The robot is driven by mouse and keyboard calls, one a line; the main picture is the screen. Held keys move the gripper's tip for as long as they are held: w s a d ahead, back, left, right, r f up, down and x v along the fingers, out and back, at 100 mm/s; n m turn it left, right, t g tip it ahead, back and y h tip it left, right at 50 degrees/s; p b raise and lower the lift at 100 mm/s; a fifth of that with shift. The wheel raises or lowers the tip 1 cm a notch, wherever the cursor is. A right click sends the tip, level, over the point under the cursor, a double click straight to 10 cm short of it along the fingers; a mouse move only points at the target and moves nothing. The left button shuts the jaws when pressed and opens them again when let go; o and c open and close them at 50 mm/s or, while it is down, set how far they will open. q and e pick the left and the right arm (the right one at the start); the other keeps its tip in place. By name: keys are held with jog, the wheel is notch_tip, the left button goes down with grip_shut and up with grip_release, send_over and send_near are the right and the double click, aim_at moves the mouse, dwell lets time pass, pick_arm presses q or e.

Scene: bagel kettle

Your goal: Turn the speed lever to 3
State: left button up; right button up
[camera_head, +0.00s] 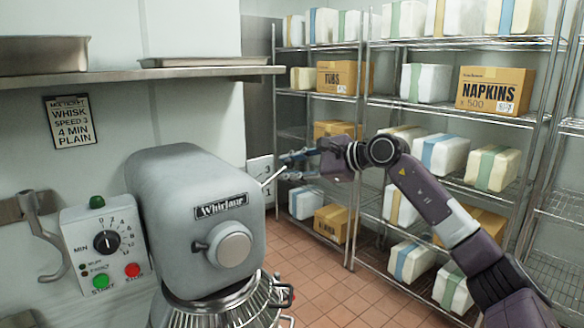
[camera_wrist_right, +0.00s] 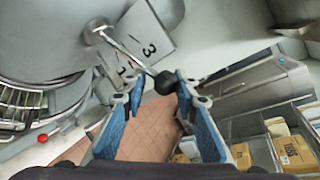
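The grey mixer (camera_head: 200,215) labelled Whirlane stands left of centre in the head view. Its thin metal speed lever (camera_head: 273,176) sticks out on its right side, over a white number plate (camera_head: 260,167). In the right wrist view the lever's rod (camera_wrist_right: 128,54) ends in a black knob (camera_wrist_right: 165,82) and crosses the plate (camera_wrist_right: 160,38) between the 3 and the 1; any number behind the rod is hidden. My right gripper (camera_head: 291,165) is open, with its blue-padded fingers (camera_wrist_right: 160,84) on either side of the knob. I cannot tell whether they touch it. My left gripper is out of view.
A control box (camera_head: 104,242) with a timer dial and buttons is on the left wall. A recipe sign (camera_head: 72,122) reads "whisk, speed 3, 4 min, plain". Wire shelves (camera_head: 362,190) with boxes stand behind my right arm. Tiled floor (camera_head: 330,275) shows between mixer and shelves.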

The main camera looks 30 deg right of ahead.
jog(key=o, duration=0.5)
jog(key=shift+s+a+r, duration=0.15)
jog(key=shift+a+r, duration=0.05)
jog(key=shift+a, duration=0.3)
jog(key=shift+c, duration=0.2)
jog(key=shift+d+f, duration=0.1)
jog(key=shift+d, duration=0.35)
jog(key=shift+s+d, duration=0.15)
jog(key=shift+s, duration=0.15)
jog(key=v, duration=1.1)
jog(key=shift+a+r, duration=0.25)
jog(key=shift+a, duration=0.15)
jog(key=shift+s, duration=0.1)
jog(key=shift+f, duration=0.1)
